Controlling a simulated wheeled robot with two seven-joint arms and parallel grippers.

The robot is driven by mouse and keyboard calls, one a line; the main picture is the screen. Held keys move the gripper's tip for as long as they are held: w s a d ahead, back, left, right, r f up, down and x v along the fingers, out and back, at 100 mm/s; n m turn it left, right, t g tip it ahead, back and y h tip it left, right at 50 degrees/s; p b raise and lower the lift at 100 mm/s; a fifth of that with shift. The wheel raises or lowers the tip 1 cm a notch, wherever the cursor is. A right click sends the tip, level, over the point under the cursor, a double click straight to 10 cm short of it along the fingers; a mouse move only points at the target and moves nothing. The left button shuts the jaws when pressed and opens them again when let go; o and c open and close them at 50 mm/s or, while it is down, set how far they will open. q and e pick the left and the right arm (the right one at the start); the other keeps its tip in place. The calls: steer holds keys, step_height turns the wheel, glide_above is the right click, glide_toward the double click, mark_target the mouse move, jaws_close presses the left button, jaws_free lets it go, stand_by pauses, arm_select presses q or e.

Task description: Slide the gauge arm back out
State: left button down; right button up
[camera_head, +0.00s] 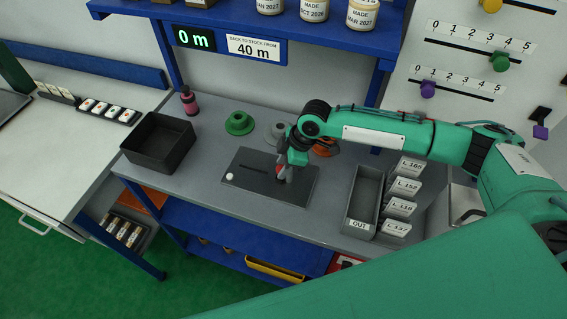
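A dark flat gauge plate (255,195) lies on the grey bench, with a thin slot along it and a small white knob (229,177) at its left end. My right arm reaches in from the right, and my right gripper (283,178) points down over the right part of the plate. A bit of red shows at its fingertips. The gripper hides most of what is there, so I cannot tell the gauge arm's shape or whether the fingers are closed on it. My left gripper is not in view.
Green (239,123), grey (277,129) and orange (325,147) round pieces sit behind the plate. An OUT tray (366,190) and labelled cards (403,188) stand right. A display (195,38) reads 0 m.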

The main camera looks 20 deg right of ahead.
jaws_close()
steer(key=shift+w+a, duration=0.2)
steer(key=shift+a, duration=0.1)
steer(key=w+a, duration=0.4)
steer(key=a, duration=0.1)
steer(key=w+a+b, duration=0.1)
steer(key=w+a, duration=0.1)
steer(key=a, duration=0.1)
steer(key=shift+a, duration=0.15)
steer(key=shift+w+a, duration=0.15)
steer(key=shift+w, duration=0.05)
steer(key=shift+r, duration=0.1)
steer(key=shift+o, duration=0.9)
jaws_free()
steer(key=shift+a, duration=0.1)
steer(key=shift+o, duration=0.9)
steer(key=shift+w+a, duration=0.1)
